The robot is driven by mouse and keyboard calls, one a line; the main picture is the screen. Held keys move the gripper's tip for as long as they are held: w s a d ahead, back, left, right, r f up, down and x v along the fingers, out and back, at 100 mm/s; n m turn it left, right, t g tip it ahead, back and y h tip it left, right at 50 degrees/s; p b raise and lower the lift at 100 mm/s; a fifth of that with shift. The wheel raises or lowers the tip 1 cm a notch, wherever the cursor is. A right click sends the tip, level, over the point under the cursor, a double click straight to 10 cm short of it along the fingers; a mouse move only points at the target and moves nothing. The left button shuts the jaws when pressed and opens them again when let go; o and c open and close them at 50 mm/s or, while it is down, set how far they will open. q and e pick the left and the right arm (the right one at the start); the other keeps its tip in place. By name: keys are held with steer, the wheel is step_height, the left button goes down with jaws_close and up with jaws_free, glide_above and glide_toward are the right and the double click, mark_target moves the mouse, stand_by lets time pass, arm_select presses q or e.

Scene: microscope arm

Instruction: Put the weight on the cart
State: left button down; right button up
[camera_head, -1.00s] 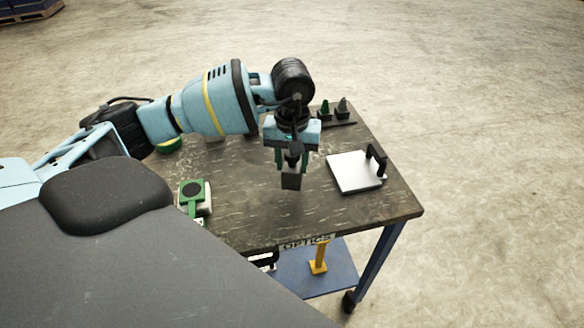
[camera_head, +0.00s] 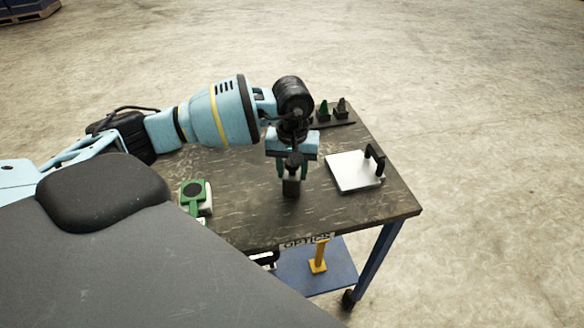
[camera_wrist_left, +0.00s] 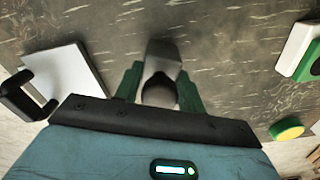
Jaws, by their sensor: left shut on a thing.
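The weight (camera_head: 291,187) is a dark grey block with a narrower neck and a round knob. My left gripper (camera_head: 291,172) is shut on its upper part and holds it upright, at or just above the cart top. I cannot tell whether its base touches. The wrist view also shows the weight (camera_wrist_left: 162,58) between the green fingers of the left gripper (camera_wrist_left: 160,88). The cart (camera_head: 250,222) has a worn dark top, blue legs, a black caster and an "OPTICS" label. My right gripper is not in view.
A white plate with a black handle (camera_head: 349,172) lies right of the weight. A green and white device (camera_head: 194,194) is at the left. A yellow post (camera_head: 319,257) stands on the lower shelf. The top around the weight is clear.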

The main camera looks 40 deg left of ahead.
arm_select(q)
steer(key=c, duration=0.9)
jaws_free()
steer(key=shift+o, duration=0.2)
steer(key=shift+f, duration=0.1)
step_height(320, 180, up, 12)
steer(key=shift+r, duration=0.15)
